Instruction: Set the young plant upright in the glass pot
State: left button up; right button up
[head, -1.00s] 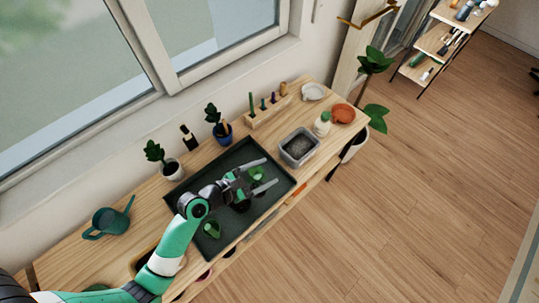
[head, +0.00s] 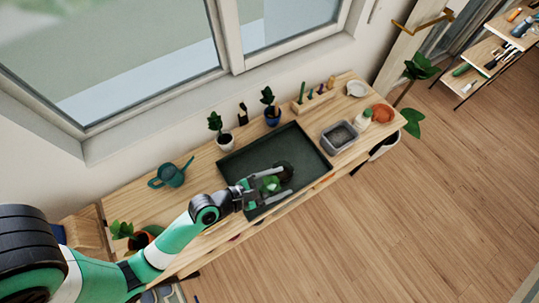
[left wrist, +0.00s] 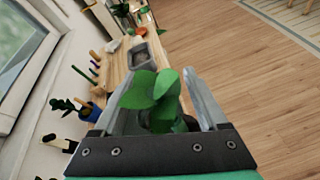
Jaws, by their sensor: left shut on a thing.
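My left gripper (head: 275,182) is over the front part of the dark tray (head: 238,165), with its fingers on either side of the young plant's green leaves (head: 270,184). In the left wrist view, the young plant (left wrist: 150,90) sits between the fingers (left wrist: 170,95), its broad leaves tilted toward the camera and hiding its lower part. A dark round thing (head: 286,171) shows beside the fingertips; I cannot tell whether it is the glass pot or soil. I cannot make out the glass pot for certain. My right gripper is not in view.
Potted plants (head: 225,138) (head: 272,114) stand behind the tray. A grey soil tub (head: 339,136), a white bottle (head: 363,117) and an orange dish (head: 382,113) are at right. A teal watering can (head: 168,175) stands at left. The tray's back half is bare.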

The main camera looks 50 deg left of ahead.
pick_arm(q)
jog(key=w+a+f+b, duration=0.7)
jog(key=w+f, duration=0.1)
jog(key=w, duration=0.3)
jog(key=shift+w+a+f, duration=0.3)
jog(key=shift+a+f, duration=0.05)
jog(key=shift+f, duration=0.05)
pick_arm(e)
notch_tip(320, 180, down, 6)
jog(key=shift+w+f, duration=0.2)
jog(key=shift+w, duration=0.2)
pick_arm(q)
jog(key=shift+w+a+f+b, duration=0.1)
jog(key=shift+f+b, duration=0.7)
jog(key=shift+f, duration=0.35)
jog(key=shift+w+a+f+b, duration=0.1)
jog(key=shift+f+b, duration=0.7)
jog(key=shift+f, duration=0.35)
jog(key=o, duration=1.4)
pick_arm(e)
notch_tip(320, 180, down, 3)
